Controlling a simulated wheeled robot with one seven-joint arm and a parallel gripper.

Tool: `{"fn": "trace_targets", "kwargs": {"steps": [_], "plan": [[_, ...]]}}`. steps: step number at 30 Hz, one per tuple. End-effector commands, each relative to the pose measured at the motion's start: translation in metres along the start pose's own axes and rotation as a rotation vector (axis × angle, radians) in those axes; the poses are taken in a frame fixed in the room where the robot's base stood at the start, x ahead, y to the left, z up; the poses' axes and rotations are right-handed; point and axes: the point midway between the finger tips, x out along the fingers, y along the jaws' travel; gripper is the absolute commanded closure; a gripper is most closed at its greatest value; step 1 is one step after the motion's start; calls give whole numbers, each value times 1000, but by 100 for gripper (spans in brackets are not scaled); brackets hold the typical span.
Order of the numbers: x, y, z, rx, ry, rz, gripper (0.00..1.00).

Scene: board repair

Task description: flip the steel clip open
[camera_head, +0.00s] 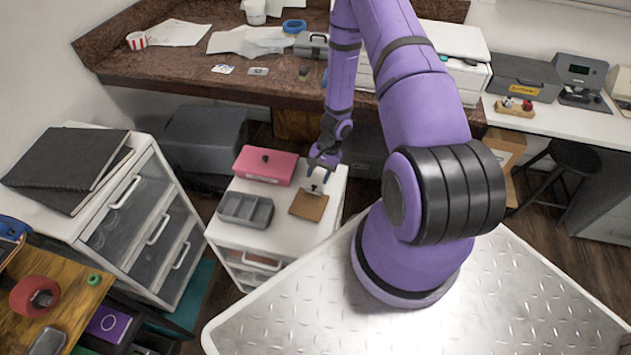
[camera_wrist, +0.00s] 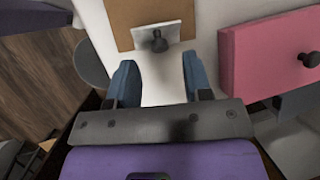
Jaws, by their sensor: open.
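A small brown clipboard (camera_head: 307,207) lies on top of the white drawer cabinet (camera_head: 285,235). Its steel clip (camera_head: 315,190) is at the board's edge by my gripper. In the wrist view the clip (camera_wrist: 172,32) is a pale metal plate with a dark knob (camera_wrist: 158,42), against the brown board (camera_wrist: 150,12). My gripper (camera_wrist: 159,62) is open and empty. Its two blue fingers point toward the clip, one to each side of the knob, and appear short of it. In the head view my gripper (camera_head: 322,172) hangs above the cabinet top, partly hiding the clip.
A pink box (camera_head: 265,165) with a dark knob stands close beside the board; it also shows in the wrist view (camera_wrist: 265,55). A grey compartment tray (camera_head: 245,210) sits on the same cabinet. A brown worktop (camera_head: 180,65) stands behind. Little bare cabinet top surrounds the board.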

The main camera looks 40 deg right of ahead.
Motion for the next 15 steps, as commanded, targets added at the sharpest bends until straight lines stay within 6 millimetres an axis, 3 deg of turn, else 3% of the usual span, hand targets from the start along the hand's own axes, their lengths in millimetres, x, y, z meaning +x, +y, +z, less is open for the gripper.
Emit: {"fn": "trace_targets", "kwargs": {"steps": [6,15], "plan": [[24,0,0,-1,-1,0,54],[30,0,0,-1,1,0,54]]}}
